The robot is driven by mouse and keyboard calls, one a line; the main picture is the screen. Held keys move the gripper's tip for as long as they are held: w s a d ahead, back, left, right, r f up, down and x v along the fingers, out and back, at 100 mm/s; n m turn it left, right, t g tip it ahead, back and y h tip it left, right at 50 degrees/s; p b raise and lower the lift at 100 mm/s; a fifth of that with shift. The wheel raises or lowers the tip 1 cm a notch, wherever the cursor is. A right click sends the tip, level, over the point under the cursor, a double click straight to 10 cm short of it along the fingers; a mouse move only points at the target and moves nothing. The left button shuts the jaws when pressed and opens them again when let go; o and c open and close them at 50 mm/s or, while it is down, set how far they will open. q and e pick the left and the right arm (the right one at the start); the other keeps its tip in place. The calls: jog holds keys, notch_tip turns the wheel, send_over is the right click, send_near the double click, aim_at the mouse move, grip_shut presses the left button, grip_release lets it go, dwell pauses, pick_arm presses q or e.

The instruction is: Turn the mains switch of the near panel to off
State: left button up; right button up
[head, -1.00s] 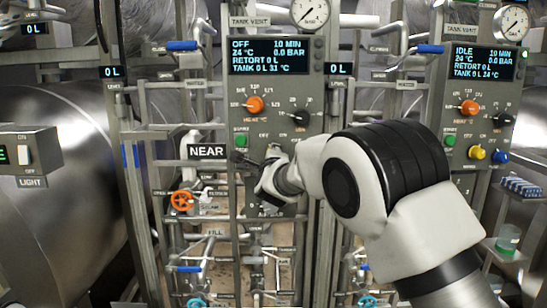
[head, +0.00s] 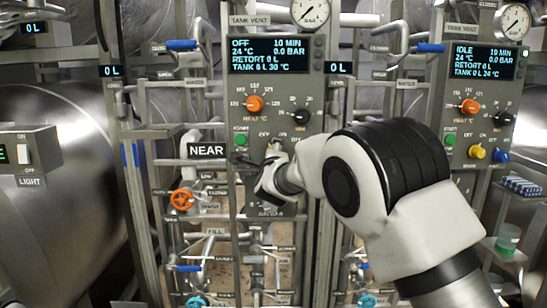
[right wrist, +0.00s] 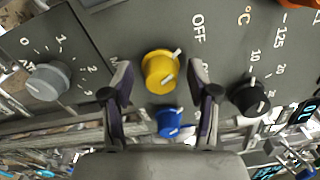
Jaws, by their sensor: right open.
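The near panel (head: 313,140) stands mid-left in the head view, beside a NEAR sign; its display (head: 269,55) reads OFF. In the right wrist view a yellow knob (right wrist: 159,73), seemingly the mains switch, has its white pointer towards the upper right, roughly towards the OFF mark. My right gripper (right wrist: 160,84) is open, with one finger on each side of the yellow knob and a visible gap to it. In the head view my right gripper (head: 258,168) covers the lower panel and hides most of this knob. My left gripper is not in view.
A blue knob (right wrist: 169,122), a black knob (right wrist: 249,97) and a grey knob (right wrist: 48,81) sit close around the fingers. Pipes and an orange valve wheel (head: 182,200) lie below left. A second panel (head: 477,110), reading IDLE, stands to the right.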

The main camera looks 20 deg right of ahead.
jog(key=v, duration=1.2)
jog(key=shift+w, duration=0.1)
jog(key=s+d+f+n+g+y, duration=0.1)
jog(key=s+d+f+n+g, duration=0.2)
jog(key=f, duration=0.9)
jog(key=s+d+f+n+g+y, duration=0.1)
jog(key=s+f+n+g, duration=0.3)
jog(key=f, duration=0.9)
jog(key=s+d+f+n+g+y, duration=0.1)
jog(key=s+f+n, duration=0.4)
jog(key=f, duration=0.7)
jog(key=s+f+n+g, duration=0.3)
jog(key=s+f, duration=0.3)
jog(key=s, duration=0.4)
jog(key=s+f+n+g+y, duration=0.1)
jog(key=s+f+n+g, duration=0.2)
jog(key=s+f, duration=0.3)
jog(key=s+f+n+g+y, duration=0.1)
jog(key=s+f+n+g, duration=0.2)
jog(key=s, duration=1.2)
notch_tip(320, 180, down, 3)
jog(key=shift+f+n, duration=0.25)
jog(key=shift+n, duration=0.75)
